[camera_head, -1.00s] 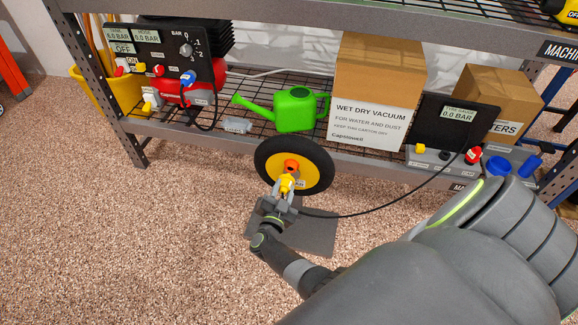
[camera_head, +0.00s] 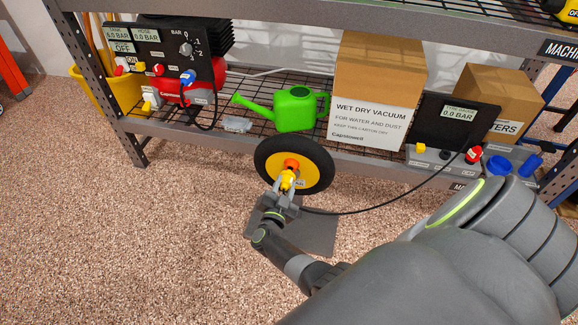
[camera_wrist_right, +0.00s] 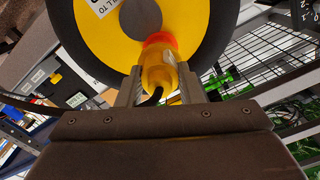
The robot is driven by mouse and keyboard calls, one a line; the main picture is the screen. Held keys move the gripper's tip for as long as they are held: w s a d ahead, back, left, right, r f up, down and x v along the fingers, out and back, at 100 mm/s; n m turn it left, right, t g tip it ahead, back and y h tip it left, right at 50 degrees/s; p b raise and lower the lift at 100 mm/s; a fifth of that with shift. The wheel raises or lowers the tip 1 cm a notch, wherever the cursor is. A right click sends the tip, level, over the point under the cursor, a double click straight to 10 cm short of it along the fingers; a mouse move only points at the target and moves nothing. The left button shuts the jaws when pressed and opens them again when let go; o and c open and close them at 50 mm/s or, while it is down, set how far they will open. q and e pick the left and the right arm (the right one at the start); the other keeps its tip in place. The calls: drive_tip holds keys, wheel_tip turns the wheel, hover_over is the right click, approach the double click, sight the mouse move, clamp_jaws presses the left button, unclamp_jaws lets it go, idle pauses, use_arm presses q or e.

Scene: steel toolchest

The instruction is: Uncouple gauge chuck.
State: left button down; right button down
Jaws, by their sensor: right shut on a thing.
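The yellow gauge chuck (camera_head: 287,180) sits at the front of the wheel (camera_head: 318,165), against an orange-red part (camera_head: 291,165) near the yellow hub. My right gripper (camera_head: 284,190) is shut on the chuck. In the right wrist view the chuck (camera_wrist_right: 157,72) lies between the two fingers, its upper end meeting the orange-red ring (camera_wrist_right: 160,40). I cannot tell whether they are still joined. A black hose (camera_head: 370,207) runs from the chuck to the gauge unit (camera_head: 452,120), which reads 0.0 BAR. My left gripper is not in view.
The wheel stands upright on a dark plate (camera_head: 318,230) before the shelf. A green watering can (camera_head: 296,108), a vacuum carton (camera_head: 372,110) and a compressor panel (camera_head: 150,55) stand on the lower shelf.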

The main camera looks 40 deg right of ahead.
drive_tip(key=shift+b+x, duration=0.4)
drive_tip(key=shift+x, duration=1.1)
drive_tip(key=c, duration=0.9)
unclamp_jaws()
drive_tip(key=shift+p+v, duration=0.6)
drive_tip(key=shift+v, duration=1.1)
drive_tip(key=shift+p+v, duration=0.65)
drive_tip(key=shift+v, duration=2.25)
